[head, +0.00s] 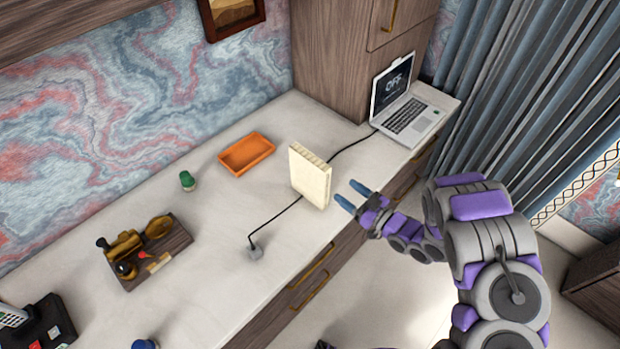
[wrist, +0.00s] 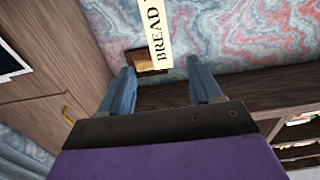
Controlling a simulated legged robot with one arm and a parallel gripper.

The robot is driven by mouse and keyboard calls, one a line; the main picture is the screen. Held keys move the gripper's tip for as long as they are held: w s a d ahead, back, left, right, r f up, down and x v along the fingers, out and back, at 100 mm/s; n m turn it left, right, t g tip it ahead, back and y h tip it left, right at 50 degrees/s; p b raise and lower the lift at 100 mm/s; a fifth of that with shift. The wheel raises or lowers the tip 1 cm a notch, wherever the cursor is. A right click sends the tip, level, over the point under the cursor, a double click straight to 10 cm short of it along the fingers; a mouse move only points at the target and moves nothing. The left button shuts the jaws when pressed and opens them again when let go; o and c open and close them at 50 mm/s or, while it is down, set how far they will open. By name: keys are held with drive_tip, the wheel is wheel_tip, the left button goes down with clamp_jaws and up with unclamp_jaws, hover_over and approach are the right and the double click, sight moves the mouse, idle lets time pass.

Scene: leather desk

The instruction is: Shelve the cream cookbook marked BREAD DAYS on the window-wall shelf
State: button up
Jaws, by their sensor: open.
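The cream cookbook (head: 310,178) stands upright on the desk near its front edge. Its cream face with the word BREAD shows in the wrist view (wrist: 154,30), cut off by the top edge. My gripper (head: 351,196) is open and empty, just right of the book and apart from it. In the wrist view, the two blue fingers of my gripper (wrist: 160,66) are spread, with the book beyond and between them. A wooden shelf (wrist: 245,92) runs along the patterned wall. I cannot tell whether it is the window-wall shelf.
A laptop (head: 408,117) stands to the right by the cabinet (head: 335,60). An orange tray (head: 246,153), a green-capped bottle (head: 187,181) and a wooden board with brass items (head: 180,240) lie left of the book. A black cable (head: 276,217) runs past the book's base.

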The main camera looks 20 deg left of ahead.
sight(313, 170)
drive_tip(key=x, duration=0.7)
drive_tip(key=s+x, duration=0.1)
drive_tip(key=x, duration=0.2)
drive_tip(key=shift+w+a+f, duration=0.1)
drive_tip(key=shift+a+f, duration=0.25)
drive_tip(key=shift+a, duration=0.1)
drive_tip(key=shift+w+d+r+b, duration=0.15)
drive_tip(key=shift+w+d+b, duration=0.2)
drive_tip(key=shift+d+b, duration=0.1)
drive_tip(key=shift+w, duration=0.3)
drive_tip(key=x, duration=0.4)
drive_tip(key=shift+s+a+f, duration=0.15)
drive_tip(key=shift+a+f, duration=0.1)
drive_tip(key=shift+a, duration=0.15)
drive_tip(key=shift+a+f, duration=0.1)
drive_tip(key=shift+a, duration=0.25)
drive_tip(key=shift+c, duration=0.5)
drive_tip(key=shift+d+r, duration=0.15)
drive_tip(key=shift+d, duration=0.45)
drive_tip(key=shift+d+r, duration=0.2)
drive_tip(key=shift+d, duration=0.45)
drive_tip(key=c, duration=0.6)
drive_tip(key=shift+a, duration=0.25)
drive_tip(key=c, duration=0.3)
drive_tip(key=shift+s+a+f, duration=0.1)
drive_tip(key=shift+a+f, duration=0.15)
drive_tip(key=shift+a, duration=0.4)
clamp_jaws()
drive_tip(key=shift+d, duration=0.45)
